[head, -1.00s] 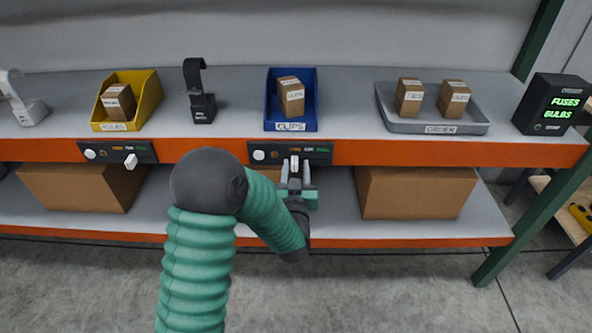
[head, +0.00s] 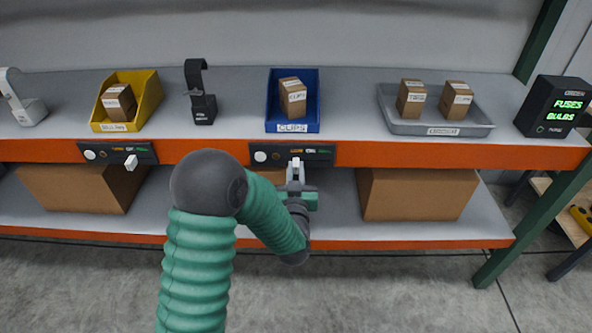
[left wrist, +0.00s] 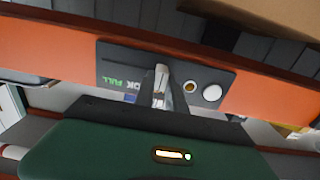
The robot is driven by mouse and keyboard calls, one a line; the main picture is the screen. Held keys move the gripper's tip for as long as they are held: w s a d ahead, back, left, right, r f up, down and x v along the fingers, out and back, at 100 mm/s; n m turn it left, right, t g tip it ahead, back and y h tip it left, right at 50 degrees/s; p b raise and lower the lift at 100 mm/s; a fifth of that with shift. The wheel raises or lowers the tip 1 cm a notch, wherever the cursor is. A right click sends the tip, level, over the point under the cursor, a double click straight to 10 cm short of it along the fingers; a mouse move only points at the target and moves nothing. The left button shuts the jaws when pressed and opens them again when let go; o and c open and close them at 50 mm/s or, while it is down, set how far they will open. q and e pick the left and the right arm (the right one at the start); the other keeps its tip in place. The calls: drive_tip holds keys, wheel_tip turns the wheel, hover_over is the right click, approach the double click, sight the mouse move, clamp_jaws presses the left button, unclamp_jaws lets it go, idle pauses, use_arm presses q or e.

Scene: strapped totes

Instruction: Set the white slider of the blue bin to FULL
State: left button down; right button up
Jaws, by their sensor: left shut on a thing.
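The blue bin (head: 272,108) labelled CLIPS stands on the upper shelf with a small carton in it. Below it, a dark slider panel (head: 325,154) sits on the orange shelf edge, with a round white button and small coloured words. The white slider (head: 297,162) stands out near the panel's middle, towards its left words. My left gripper (head: 296,176) is shut on it from the front. In the left wrist view, the white slider (left wrist: 161,76) is between my fingers, beside the words OK and FULL; the word behind it is hidden. My right gripper is out of view.
A yellow bin (head: 151,100) with its own panel and white slider (head: 131,162) stands to the left. A grey tray (head: 405,127) with two cartons and a black display (head: 551,106) reading FUSES, BULBS stand to the right.

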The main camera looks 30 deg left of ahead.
use_arm(q)
drive_tip(key=shift+d, duration=0.1)
idle(0.7)
drive_tip(key=w+d, duration=0.1)
drive_tip(key=d, duration=0.1)
drive_tip(key=w+d, duration=0.3)
drive_tip(key=d, duration=0.2)
drive_tip(key=shift+w+d, duration=0.1)
drive_tip(key=shift+w, duration=0.05)
drive_tip(key=c, duration=1.5)
unclamp_jaws()
drive_tip(key=shift+o, duration=0.7)
drive_tip(key=shift+d+r, duration=0.1)
drive_tip(key=shift+d, duration=0.05)
